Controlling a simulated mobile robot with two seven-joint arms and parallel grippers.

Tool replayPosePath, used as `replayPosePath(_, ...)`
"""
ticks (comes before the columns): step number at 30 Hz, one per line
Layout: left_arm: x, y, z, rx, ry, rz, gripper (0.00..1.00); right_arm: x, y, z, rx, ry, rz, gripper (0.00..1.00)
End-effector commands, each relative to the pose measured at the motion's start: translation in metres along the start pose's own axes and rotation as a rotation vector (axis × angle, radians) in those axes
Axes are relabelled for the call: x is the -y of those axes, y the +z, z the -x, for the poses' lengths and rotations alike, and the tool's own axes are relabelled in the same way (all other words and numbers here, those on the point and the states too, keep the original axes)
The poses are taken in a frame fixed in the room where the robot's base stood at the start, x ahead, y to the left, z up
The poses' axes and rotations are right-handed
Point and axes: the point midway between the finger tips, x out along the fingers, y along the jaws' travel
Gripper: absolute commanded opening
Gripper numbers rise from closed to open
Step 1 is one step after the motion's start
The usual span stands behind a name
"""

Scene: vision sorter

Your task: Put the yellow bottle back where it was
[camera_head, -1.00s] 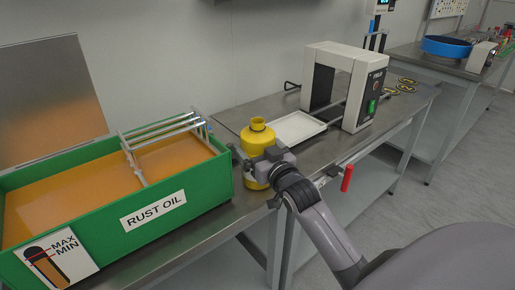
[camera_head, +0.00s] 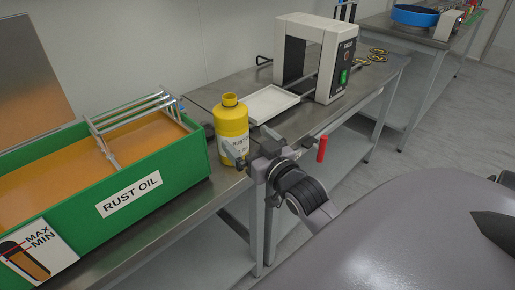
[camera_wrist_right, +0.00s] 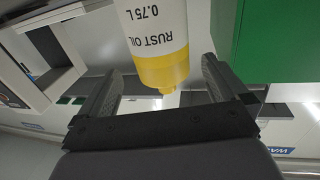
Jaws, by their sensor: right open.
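The yellow bottle (camera_head: 232,118) stands upright on the steel bench, just right of the green rust oil tank. Its white label (camera_head: 233,148) faces the front, and its neck is open. In the right wrist view the bottle (camera_wrist_right: 157,30) appears upside down, ahead of the fingers and between their lines. My right gripper (camera_head: 254,146) is open and empty, at the bench's front edge just right of and in front of the bottle. Both its fingers show spread in the right wrist view (camera_wrist_right: 162,78). My left gripper is out of view.
The green tank (camera_head: 170,178) of orange oil, with a metal rack (camera_head: 135,115) across it, stands close left. A white tray (camera_head: 271,104) lies behind the bottle.

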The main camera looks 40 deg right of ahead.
Motion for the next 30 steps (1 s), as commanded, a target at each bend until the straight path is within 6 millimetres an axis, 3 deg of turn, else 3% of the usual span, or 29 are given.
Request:
replayPosePath(4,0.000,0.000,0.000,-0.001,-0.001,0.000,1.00,0.000,0.001,0.019,0.001,0.001,0.000,1.00)
replayPosePath(11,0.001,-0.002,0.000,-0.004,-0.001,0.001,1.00,0.002,0.006,0.033,0.014,-0.005,0.002,1.00)
replayPosePath(14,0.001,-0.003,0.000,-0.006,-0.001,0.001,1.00,0.017,0.042,0.044,0.101,-0.041,0.014,1.00)
replayPosePath(16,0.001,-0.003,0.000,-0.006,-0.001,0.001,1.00,0.035,0.085,0.060,0.205,-0.087,0.030,1.00)
replayPosePath(18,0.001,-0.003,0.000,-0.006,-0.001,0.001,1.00,0.055,0.132,0.085,0.319,-0.141,0.049,1.00)
replayPosePath(22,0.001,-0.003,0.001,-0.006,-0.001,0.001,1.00,0.088,0.199,0.137,0.497,-0.236,0.076,1.00)
replayPosePath(25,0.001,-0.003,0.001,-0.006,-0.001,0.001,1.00,0.104,0.231,0.170,0.587,-0.287,0.089,1.00)
replayPosePath(30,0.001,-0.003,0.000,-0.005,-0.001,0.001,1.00,0.114,0.247,0.190,0.637,-0.319,0.096,1.00)
